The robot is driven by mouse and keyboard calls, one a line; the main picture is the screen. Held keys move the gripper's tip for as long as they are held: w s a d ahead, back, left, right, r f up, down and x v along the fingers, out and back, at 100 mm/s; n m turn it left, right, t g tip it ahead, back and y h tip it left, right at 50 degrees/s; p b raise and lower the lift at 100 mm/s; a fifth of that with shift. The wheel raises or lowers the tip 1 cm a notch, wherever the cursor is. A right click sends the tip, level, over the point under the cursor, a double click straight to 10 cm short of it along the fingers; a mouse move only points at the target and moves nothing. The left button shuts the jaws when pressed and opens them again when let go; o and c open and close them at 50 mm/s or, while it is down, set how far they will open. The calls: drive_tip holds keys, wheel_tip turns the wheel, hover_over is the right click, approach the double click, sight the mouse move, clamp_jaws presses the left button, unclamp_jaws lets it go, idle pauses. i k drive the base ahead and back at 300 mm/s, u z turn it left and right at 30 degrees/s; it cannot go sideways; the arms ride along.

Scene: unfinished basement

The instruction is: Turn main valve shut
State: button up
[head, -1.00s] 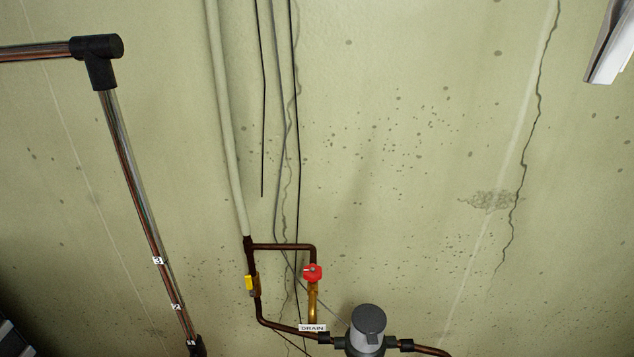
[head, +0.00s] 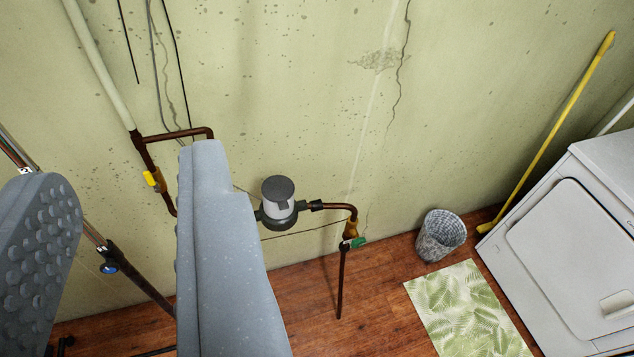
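My gripper (head: 120,165) is open and empty, with its dimpled left finger and smooth-sided right finger wide apart. A yellow-handled valve (head: 153,180) on the copper pipe shows in the gap, beyond the fingers and close to the right one. A green-handled valve (head: 355,242) sits right of the grey meter (head: 279,203), on the pipe that drops to the floor. A blue round handle (head: 109,268) is low between the fingers. I see no label telling which is the main valve. The right finger hides part of the pipework left of the meter.
A waste basket (head: 441,234), a leaf-pattern mat (head: 470,315), a yellow-handled broom (head: 555,120) and a white appliance (head: 575,245) stand to the right. The cracked wall (head: 300,80) is behind the pipes. Wooden floor (head: 385,285) is bare below the green-handled valve.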

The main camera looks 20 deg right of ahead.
sight(359, 240)
drive_tip(key=u, duration=0.8)
drive_tip(key=k, duration=0.9)
drive_tip(key=z, duration=0.45)
drive_tip(key=i, duration=0.5)
drive_tip(key=u, duration=0.1)
